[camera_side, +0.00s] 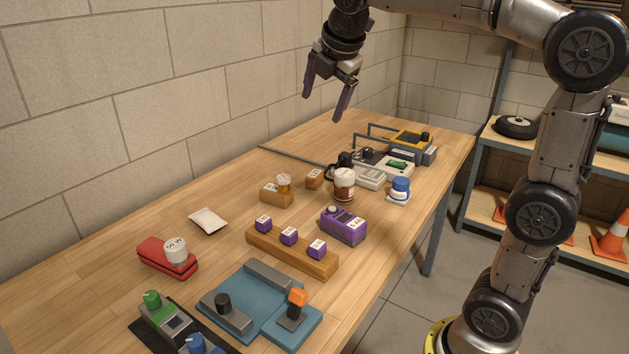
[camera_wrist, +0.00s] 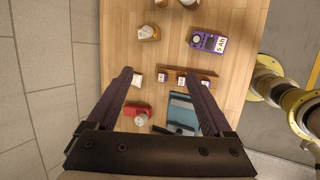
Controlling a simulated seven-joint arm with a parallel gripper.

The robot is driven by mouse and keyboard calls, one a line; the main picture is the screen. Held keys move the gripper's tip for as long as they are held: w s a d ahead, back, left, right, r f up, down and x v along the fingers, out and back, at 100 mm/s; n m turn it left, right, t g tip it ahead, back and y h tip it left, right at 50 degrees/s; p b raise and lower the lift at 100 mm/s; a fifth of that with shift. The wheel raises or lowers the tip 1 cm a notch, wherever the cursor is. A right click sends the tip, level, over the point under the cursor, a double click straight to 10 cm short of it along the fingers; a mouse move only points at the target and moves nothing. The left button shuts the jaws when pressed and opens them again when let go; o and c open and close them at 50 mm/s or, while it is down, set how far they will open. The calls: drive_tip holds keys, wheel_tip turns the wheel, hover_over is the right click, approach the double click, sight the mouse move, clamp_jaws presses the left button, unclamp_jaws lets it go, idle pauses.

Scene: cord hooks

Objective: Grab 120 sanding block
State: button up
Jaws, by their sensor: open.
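Three small purple blocks with white labels, the likely sanding blocks, stand in a row on a wooden rack (camera_side: 290,262): a left one (camera_side: 263,224), a middle one (camera_side: 288,236) and a right one (camera_side: 317,249). Their labels are too small to read, so I cannot tell which is 120. The rack also shows in the wrist view (camera_wrist: 172,70), where a finger partly covers its right end. My gripper (camera_side: 322,107) is open and empty, high above the back of the bench. In the wrist view its fingers (camera_wrist: 158,78) spread apart, with nothing between them close up.
A purple battery-like box (camera_side: 343,225) stands behind the rack. A blue fixture (camera_side: 262,305) lies in front, and a red case with a white cylinder (camera_side: 167,257) is at left. A brown-and-white jar (camera_side: 344,185) and several devices stand farther back. A block wall borders the left side.

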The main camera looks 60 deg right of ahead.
drive_tip(key=w+d+f+n+g+h, duration=0.1)
drive_tip(key=w+d+f+n, duration=0.25)
drive_tip(key=w+d, duration=0.45)
drive_tip(key=g, duration=0.2)
approach(311, 177)
drive_tip(key=shift+m+g, duration=0.45)
drive_tip(key=shift+g, duration=0.25)
drive_tip(key=x, duration=0.4)
drive_tip(key=shift+w+a+f, duration=0.1)
drive_tip(key=shift+w+a, duration=0.2)
drive_tip(key=shift+w, duration=0.05)
drive_tip(key=shift+w+d+x, duration=0.15)
drive_tip(key=shift+x, duration=1.35)
drive_tip(key=shift+w+d+x, duration=0.15)
drive_tip(key=shift+x, duration=1.35)
clamp_jaws()
drive_tip(key=shift+r, duration=0.25)
